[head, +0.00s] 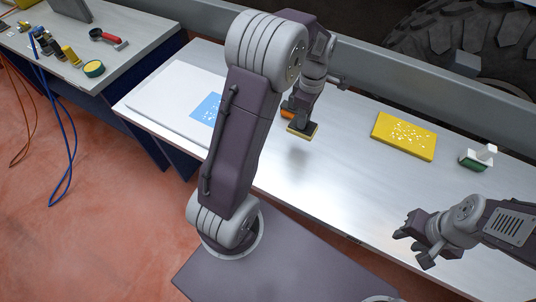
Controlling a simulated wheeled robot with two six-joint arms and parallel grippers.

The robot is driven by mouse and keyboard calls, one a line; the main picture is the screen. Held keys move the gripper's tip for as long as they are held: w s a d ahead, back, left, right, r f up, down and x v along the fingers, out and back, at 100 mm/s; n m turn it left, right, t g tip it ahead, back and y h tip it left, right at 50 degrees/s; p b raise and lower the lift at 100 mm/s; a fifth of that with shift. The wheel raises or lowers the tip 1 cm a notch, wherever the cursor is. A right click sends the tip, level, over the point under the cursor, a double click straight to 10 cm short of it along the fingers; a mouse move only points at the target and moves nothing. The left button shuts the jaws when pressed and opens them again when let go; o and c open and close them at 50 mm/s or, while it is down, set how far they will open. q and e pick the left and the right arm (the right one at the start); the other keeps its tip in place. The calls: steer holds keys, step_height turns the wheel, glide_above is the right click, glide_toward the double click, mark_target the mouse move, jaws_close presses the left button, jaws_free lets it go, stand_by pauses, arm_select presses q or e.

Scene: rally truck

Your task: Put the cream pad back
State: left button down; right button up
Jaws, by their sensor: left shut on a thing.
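My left gripper (302,121) is shut on a small block with a cream lower edge, which looks like the cream pad (303,134). It holds the pad above the middle of the light workbench (330,175), with a soft shadow below it. The gripper hides most of the pad's top. An orange piece (287,112) shows just left of the gripper; whether it belongs to the pad I cannot tell. My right gripper (409,240) is empty near the bench's front edge at the lower right, with its fingers apart.
A yellow speckled plate (404,136) and a green and white handled pad (478,157) stand at the right. A white board (170,92) with a blue sheet (206,107) lies at the left, partly behind my arm. Tools lie on a side table (125,20). A tyre (470,45) is behind.

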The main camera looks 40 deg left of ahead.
arm_select(q)
steer(key=shift+s+a+f, duration=1.35)
steer(key=shift+s+f, duration=0.05)
steer(key=shift+f, duration=0.4)
steer(key=shift+s+a+f, duration=1.35)
steer(key=shift+s+f, duration=0.1)
steer(key=shift+f, duration=0.3)
steer(key=shift+s+a+f, duration=1.35)
steer(key=shift+s+f, duration=0.05)
steer(key=shift+f, duration=0.4)
steer(key=shift+f+b, duration=0.25)
steer(key=shift+b, duration=0.05)
steer(key=c, duration=1.1)
jaws_free()
steer(key=shift+o, duration=0.2)
step_height(320, 180, up, 9)
steer(key=s+d+m+t, duration=0.1)
steer(key=s+d+m, duration=0.6)
steer(key=d+m, duration=0.5)
steer(key=m, duration=0.7)
steer(key=shift+s+d+f, duration=0.2)
steer(key=shift+f, duration=0.15)
